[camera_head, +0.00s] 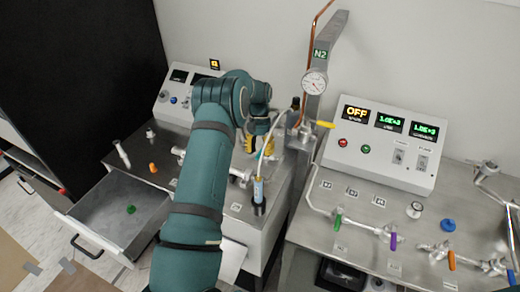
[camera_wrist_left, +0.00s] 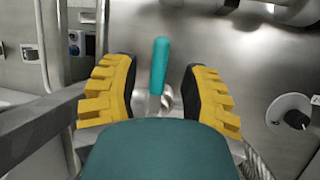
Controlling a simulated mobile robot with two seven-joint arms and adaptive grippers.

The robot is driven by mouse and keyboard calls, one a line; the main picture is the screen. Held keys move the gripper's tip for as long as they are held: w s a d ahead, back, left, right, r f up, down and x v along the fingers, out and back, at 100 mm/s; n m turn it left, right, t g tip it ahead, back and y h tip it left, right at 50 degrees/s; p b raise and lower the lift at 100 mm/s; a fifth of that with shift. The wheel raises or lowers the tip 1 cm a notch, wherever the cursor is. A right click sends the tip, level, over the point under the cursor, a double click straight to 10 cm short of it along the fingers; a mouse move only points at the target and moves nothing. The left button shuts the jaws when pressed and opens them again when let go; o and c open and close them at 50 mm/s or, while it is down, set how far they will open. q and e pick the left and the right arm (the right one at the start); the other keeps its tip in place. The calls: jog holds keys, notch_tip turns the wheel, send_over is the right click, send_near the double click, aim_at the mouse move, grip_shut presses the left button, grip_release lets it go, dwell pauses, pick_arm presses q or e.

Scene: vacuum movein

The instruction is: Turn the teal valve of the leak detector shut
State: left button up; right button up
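My left gripper (camera_head: 257,146) has yellow finger pads and reaches down over the left bench, behind my own teal arm in the head view. In the left wrist view the gripper (camera_wrist_left: 160,82) is open. The teal valve handle (camera_wrist_left: 159,62) stands between its two fingers there, with a gap to each finger. The handle's lower end meets a metal fitting. In the head view I cannot make out the teal handle; my arm and gripper cover that area. My right gripper is in neither view.
The left bench has an open drawer (camera_head: 108,212) with a small green piece (camera_head: 131,209) inside. A post with a gauge (camera_head: 315,82) and a yellow lever (camera_head: 325,124) stands right of my gripper. The right bench carries a control box (camera_head: 385,148) and green, purple and orange valve handles.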

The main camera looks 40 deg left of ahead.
pick_arm(q)
jog(key=shift+w+r, duration=0.1)
jog(key=shift+r, duration=0.1)
jog(key=v, duration=1.1)
jog(key=shift+r, duration=0.4)
jog(key=shift+a, duration=0.1)
